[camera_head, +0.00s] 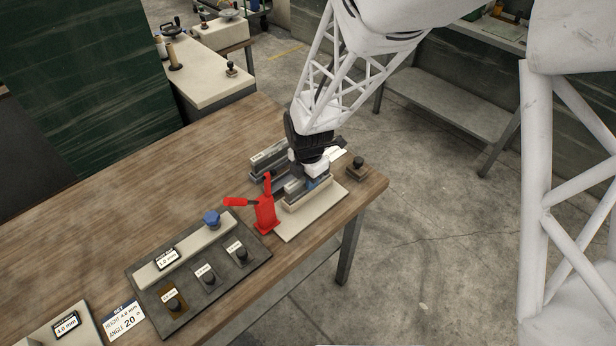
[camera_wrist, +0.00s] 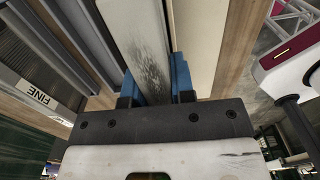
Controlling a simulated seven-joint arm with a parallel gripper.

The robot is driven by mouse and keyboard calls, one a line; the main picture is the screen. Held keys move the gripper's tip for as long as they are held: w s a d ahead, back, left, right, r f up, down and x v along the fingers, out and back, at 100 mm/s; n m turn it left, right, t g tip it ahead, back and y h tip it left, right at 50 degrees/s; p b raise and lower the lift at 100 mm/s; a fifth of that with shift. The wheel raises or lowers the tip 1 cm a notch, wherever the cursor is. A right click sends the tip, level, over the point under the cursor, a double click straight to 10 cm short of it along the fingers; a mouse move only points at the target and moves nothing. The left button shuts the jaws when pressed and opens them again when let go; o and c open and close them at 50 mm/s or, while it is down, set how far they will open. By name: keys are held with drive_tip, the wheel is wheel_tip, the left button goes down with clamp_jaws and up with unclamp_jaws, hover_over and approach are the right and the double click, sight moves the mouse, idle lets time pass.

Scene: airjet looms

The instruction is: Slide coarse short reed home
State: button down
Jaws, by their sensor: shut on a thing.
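In the wrist view, my gripper (camera_wrist: 157,88) has its blue fingers closed on both sides of a long grey metal bar, the reed (camera_wrist: 138,35). No coarse label shows on it. In the head view, my gripper (camera_head: 314,184) is low over the cream fixture plate (camera_head: 285,233), with the grey reed (camera_head: 294,187) between the cream rail (camera_head: 310,197) and other grey parts behind. A red toggle clamp (camera_head: 265,212) stands at the fixture's left end, its handle out to the left. The gripper hides how deep the reed sits.
Another reed marked FINE (camera_wrist: 40,95) lies left of the held one. A dark panel with knobs (camera_head: 205,270) sits left of the fixture on the wooden table (camera_head: 150,190). A small black knob on a block (camera_head: 357,166) stands near the table's right corner.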

drive_tip(key=shift+f, duration=0.3)
drive_tip(key=c, duration=0.9)
unclamp_jaws()
drive_tip(key=shift+r, duration=0.15)
drive_tip(key=shift+r, duration=3.8)
